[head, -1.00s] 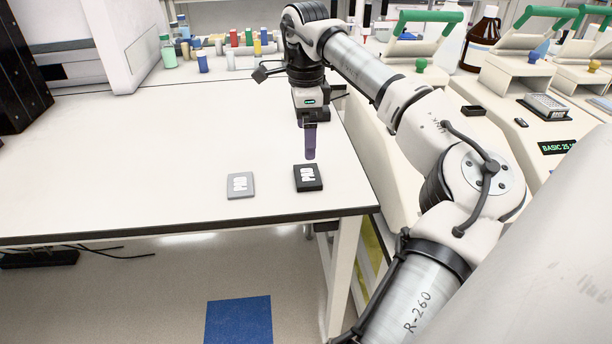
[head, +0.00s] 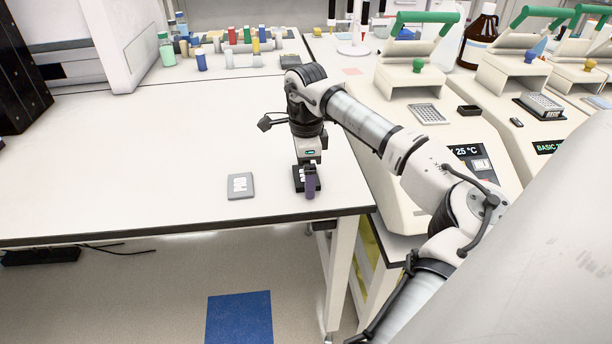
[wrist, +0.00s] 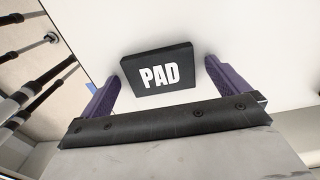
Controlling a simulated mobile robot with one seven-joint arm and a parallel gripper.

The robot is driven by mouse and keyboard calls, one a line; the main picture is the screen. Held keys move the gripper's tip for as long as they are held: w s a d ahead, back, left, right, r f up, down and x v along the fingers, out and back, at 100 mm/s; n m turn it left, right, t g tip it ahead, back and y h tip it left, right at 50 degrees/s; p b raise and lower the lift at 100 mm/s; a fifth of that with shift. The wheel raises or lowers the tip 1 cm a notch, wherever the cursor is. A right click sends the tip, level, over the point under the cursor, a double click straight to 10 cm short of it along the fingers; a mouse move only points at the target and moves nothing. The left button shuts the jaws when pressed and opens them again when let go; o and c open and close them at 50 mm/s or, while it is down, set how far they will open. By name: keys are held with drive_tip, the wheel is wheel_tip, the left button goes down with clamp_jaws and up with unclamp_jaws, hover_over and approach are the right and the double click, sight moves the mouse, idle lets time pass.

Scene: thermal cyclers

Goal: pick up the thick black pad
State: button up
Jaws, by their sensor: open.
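The thick black pad (head: 298,185) lies flat near the front right corner of the white table, partly hidden behind my gripper in the head view. In the wrist view the black pad (wrist: 158,70), with white letters "PAD", shows in the space between the fingers, set a little ahead of them. My gripper (wrist: 160,82) has two purple fingers spread apart, one on each side of the pad, and holds nothing. In the head view my gripper (head: 311,184) points down at the pad. I cannot tell how far above the table the fingertips are.
A thinner grey pad (head: 240,186) lies to the left on the same table (head: 140,170). Several small bottles and tubes (head: 240,45) stand at the back. Thermal cyclers (head: 440,115) stand to the right. The table's front edge is close to the pad.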

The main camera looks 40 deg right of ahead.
drive_tip(key=c, duration=1.1)
drive_tip(key=shift+r, duration=0.1)
